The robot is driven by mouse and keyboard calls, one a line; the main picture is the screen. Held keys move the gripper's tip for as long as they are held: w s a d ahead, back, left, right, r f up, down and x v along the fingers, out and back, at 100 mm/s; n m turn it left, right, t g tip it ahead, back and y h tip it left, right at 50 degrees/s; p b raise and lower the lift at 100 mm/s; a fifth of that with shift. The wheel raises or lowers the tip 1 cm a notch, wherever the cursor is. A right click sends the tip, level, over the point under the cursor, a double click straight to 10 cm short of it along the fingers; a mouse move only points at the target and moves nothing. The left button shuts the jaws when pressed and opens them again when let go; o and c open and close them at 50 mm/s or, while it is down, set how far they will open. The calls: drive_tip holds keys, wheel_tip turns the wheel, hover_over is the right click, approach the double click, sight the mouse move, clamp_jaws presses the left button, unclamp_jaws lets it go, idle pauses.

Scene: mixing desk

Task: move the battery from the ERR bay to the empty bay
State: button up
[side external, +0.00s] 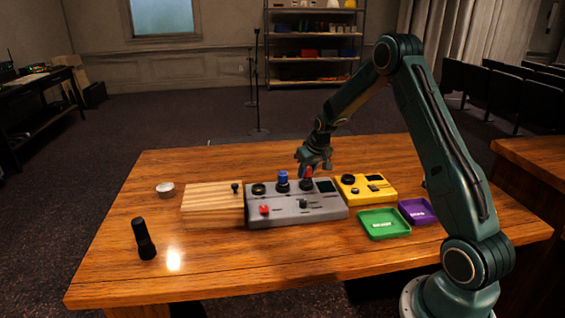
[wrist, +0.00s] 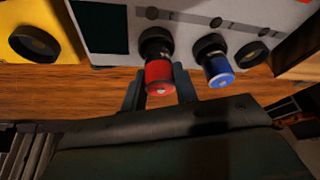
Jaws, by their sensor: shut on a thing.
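A grey device (side external: 290,208) stands mid-table with a row of round black bays. My gripper (side external: 312,170) is over its right bay, shut on the red battery (side external: 308,172). In the wrist view the fingers (wrist: 160,85) flank the red battery (wrist: 160,76), whose lower end meets a black bay ring. I cannot tell whether it is lifted at all. A blue battery (side external: 283,176) stands upright in the middle bay and also shows in the wrist view (wrist: 218,68). The left bay (side external: 259,189) is empty, as the wrist view also shows (wrist: 254,54). No ERR mark is readable.
A yellow device (side external: 375,190) stands close on the right. Green (side external: 384,224) and purple (side external: 416,211) trays lie near it. A wooden board (side external: 210,204) with a small black knob adjoins the left. A black flashlight (side external: 144,240) and a small round dish (side external: 165,189) are farther left.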

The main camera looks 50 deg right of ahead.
drive_tip(key=shift+f, duration=0.6)
drive_tip(key=o, duration=0.8)
drive_tip(key=shift+r, duration=0.1)
drive_tip(key=shift+v, duration=5.4)
drive_tip(key=shift+s+a, duration=0.1)
